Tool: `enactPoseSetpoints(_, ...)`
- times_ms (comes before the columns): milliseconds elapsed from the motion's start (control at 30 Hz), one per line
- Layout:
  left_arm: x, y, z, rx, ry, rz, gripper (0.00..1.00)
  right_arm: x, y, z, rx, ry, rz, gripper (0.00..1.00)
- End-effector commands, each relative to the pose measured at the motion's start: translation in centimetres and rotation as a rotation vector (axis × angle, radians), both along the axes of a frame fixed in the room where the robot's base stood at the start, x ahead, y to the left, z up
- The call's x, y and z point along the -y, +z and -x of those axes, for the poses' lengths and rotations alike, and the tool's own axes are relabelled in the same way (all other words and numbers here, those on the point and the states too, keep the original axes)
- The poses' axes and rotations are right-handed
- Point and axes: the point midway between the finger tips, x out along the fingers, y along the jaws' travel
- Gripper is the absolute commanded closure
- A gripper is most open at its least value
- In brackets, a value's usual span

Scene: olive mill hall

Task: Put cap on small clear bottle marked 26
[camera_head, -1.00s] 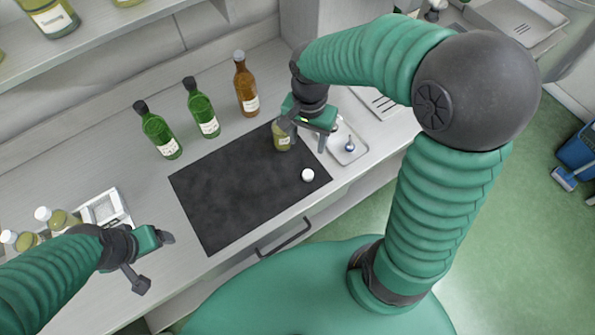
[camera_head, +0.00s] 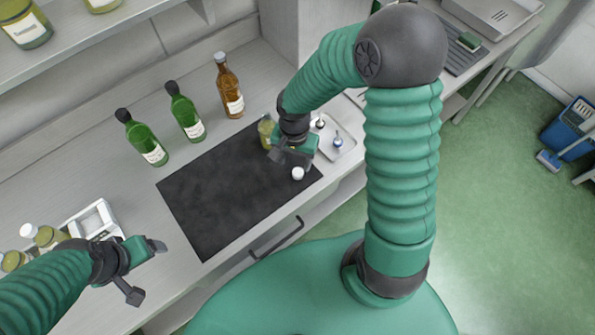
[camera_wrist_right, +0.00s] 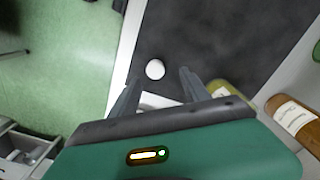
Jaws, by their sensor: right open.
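The white cap (camera_head: 297,174) lies on the black mat (camera_head: 215,205) near its right front edge. It also shows in the right wrist view (camera_wrist_right: 155,69), ahead of and between the fingertips. The small clear bottle (camera_head: 266,130) with olive-coloured contents stands at the mat's back right corner, partly hidden by my right arm; no number is readable. It shows in part in the right wrist view (camera_wrist_right: 225,88), beside the right-hand finger. My right gripper (camera_head: 291,160) is open, pointing down just behind the cap, empty. My left gripper (camera_head: 148,270) is open and empty over the counter at left.
Two green bottles (camera_head: 141,138) (camera_head: 186,112) and a brown bottle (camera_head: 229,87) stand behind the mat. A tray (camera_head: 337,147) with small items lies right of it. White-capped bottles (camera_head: 42,236) and a white device (camera_head: 91,220) are at left. The mat's middle is clear.

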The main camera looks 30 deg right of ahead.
Motion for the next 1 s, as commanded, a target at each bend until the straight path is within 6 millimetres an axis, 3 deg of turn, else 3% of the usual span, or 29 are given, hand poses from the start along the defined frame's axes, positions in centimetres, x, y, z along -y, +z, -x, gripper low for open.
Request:
enactPoseSetpoints(200, 0.0, 0.1, 0.0, 0.0, 0.0, 0.0, 0.21, 0.1, -0.3, 0.1, -0.003, -0.001, 0.0, 0.45)
enactPoseSetpoints(533, 0.0, 0.1, 0.0, 0.0, 0.0, 0.0, 0.21, 0.6, -5.0, 0.5, -0.003, 0.002, -0.001, 0.45)
enactPoseSetpoints(867, 0.0, 0.1, 0.0, 0.0, 0.0, 0.0, 0.21, 0.7, -5.2, 0.5, -0.001, 0.0, 0.0, 0.45)
enactPoseSetpoints(1000, 0.0, 0.1, 0.0, 0.0, 0.0, 0.0, 0.21, 0.7, -5.2, 0.5, -0.001, 0.0, 0.0, 0.6)
